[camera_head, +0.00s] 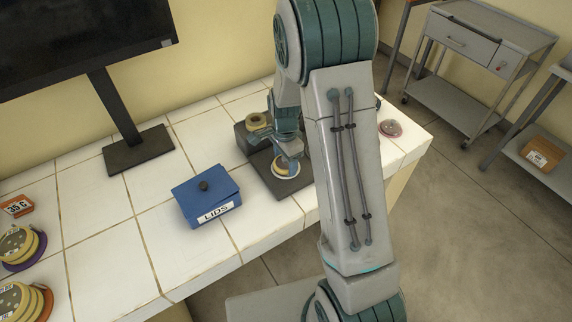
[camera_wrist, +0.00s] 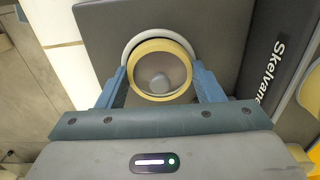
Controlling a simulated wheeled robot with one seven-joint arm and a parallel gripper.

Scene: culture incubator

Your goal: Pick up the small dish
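The small dish (camera_head: 283,170) is round, with a yellow ring around a greyish middle and a pale rim. It is over the dark flat base plate (camera_head: 293,189) of a device on the tiled bench. In the wrist view the dish (camera_wrist: 160,45) lies between my gripper's two blue fingers (camera_wrist: 160,78). The fingers stand at its left and right sides, spread about as wide as the dish. I cannot tell if they touch it. In the head view my gripper (camera_head: 287,156) is right above the dish, pointing down and partly covering it.
The device's raised block (camera_head: 243,137) carries another yellow ring (camera_head: 256,121). A blue box marked LIDS (camera_head: 208,197) stands left of it. A monitor stand (camera_head: 138,150) is behind. Stacked dishes (camera_head: 20,245) are far left, and a pinkish dish (camera_head: 390,128) is right of my arm.

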